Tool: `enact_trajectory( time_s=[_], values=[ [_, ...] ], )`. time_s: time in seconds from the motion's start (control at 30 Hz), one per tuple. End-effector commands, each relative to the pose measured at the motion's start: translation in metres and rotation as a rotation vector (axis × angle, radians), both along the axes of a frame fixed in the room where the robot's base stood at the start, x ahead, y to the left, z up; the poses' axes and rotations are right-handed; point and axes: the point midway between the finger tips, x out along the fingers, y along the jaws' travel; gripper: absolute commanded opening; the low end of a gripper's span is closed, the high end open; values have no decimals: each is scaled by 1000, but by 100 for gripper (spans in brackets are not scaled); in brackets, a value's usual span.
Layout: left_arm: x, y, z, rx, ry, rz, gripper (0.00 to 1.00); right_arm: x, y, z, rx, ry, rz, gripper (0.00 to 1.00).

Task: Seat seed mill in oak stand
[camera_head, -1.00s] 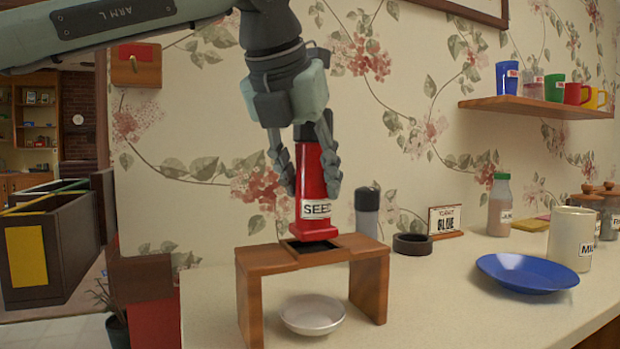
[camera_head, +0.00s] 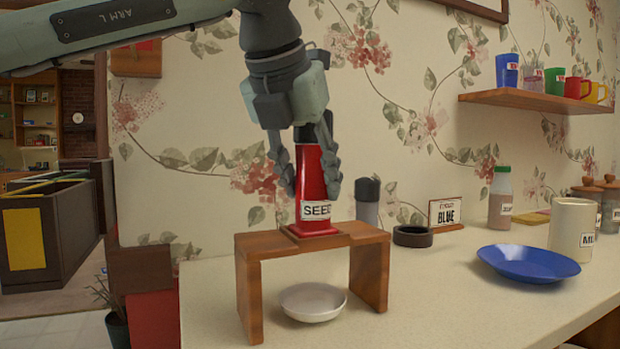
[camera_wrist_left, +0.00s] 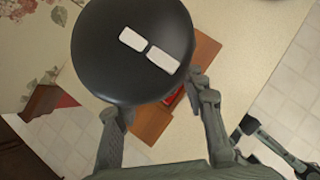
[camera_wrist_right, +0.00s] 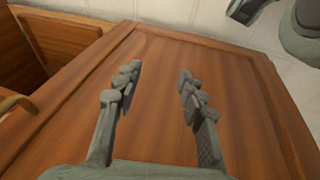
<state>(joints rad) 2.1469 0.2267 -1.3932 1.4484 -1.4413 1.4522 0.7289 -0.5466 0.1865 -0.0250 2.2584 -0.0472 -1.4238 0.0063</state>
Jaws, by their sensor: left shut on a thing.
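The seed mill (camera_head: 311,217) is a tapered red body with a white "SEED" label, upright in the head view. Its dark round top (camera_wrist_left: 110,40) fills much of the left wrist view. The oak stand (camera_head: 365,238) is a brown bridge-shaped stand on the counter. The mill's flared base is at the stand's top and covers the opening; how deep it sits cannot be told. My left gripper (camera_head: 313,185) is shut on the mill, fingers on both sides. My right gripper (camera_wrist_right: 158,75) is open and empty in front of a wooden panel (camera_wrist_right: 150,120).
A pale bowl (camera_head: 313,303) stands under the stand. Behind are a grey-capped shaker (camera_head: 367,203), a dark ring (camera_head: 412,237) and a small sign (camera_head: 446,214). The counter between stand and plate is clear.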

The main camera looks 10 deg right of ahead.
Motion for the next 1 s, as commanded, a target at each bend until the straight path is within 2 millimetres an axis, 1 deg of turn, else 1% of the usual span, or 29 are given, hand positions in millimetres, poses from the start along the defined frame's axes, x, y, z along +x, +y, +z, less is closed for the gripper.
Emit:
enact_trajectory(
  time_s=[0.1,0.13,0.3,0.57,0.67,0.77,1.0],
  values=[
    [0,0,-3,-2,-1,1,11,0,0,-4,0,0,0,40],
    [0,0,-2,-2,-2,0,44,0,0,-2,0,0,0,40],
    [0,0,-2,-1,-2,0,65,0,0,-2,0,0,0,40],
    [0,0,-3,1,2,0,65,0,0,-2,0,0,0,40],
    [-2,1,0,1,1,0,65,0,0,-2,0,0,0,40],
    [-7,4,9,-1,0,-1,65,0,0,-2,0,0,0,40],
    [-31,21,51,-2,-3,0,65,0,0,-2,0,0,0,40]
  ],
)
